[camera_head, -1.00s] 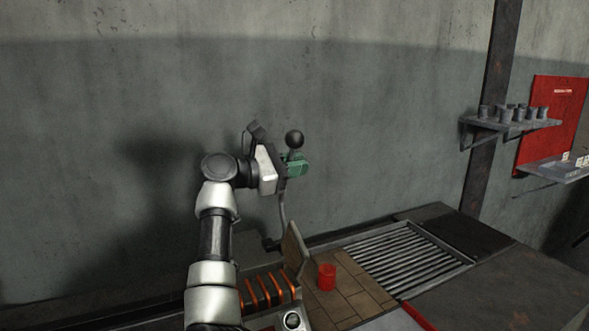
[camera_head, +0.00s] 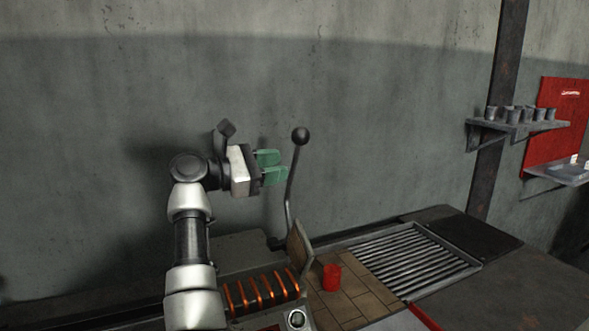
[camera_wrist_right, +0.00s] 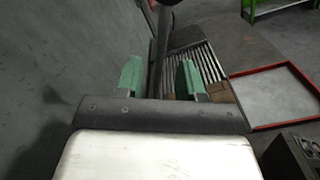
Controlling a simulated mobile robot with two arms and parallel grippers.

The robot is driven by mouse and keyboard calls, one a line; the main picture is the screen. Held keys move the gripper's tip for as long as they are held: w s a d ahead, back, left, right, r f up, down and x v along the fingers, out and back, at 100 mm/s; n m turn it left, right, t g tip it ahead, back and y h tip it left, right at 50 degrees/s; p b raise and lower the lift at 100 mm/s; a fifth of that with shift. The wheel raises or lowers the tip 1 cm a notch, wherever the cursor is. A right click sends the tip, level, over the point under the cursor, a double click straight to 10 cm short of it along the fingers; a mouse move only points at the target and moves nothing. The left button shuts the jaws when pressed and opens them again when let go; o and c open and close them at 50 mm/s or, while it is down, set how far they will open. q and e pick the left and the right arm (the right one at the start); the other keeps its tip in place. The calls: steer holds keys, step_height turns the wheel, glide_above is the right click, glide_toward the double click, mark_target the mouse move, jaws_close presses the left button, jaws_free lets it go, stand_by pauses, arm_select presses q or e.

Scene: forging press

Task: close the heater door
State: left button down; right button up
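The heater (camera_head: 246,250) is a grey box with orange coils (camera_head: 262,292) at the lower middle of the head view. Its door (camera_head: 299,247) is a tilted panel at the coils' right end, standing open. A thin lever with a black ball knob (camera_head: 300,136) rises behind the door. My right gripper (camera_head: 273,167) has green fingers, spread apart and empty, just left of the lever and below the knob. In the right wrist view the fingers (camera_wrist_right: 160,78) are apart, with the dark lever (camera_wrist_right: 160,45) beyond them. My left gripper is not in view.
A red cylinder (camera_head: 331,277) stands on tan bricks (camera_head: 345,300) right of the door. A slatted grate (camera_head: 412,262) lies farther right. A wall shelf (camera_head: 518,128) holds several grey cups. The wrist view shows a red-edged tray (camera_wrist_right: 277,95).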

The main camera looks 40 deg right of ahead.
steer(key=shift+b+v, duration=0.35)
steer(key=shift+v, duration=1.95)
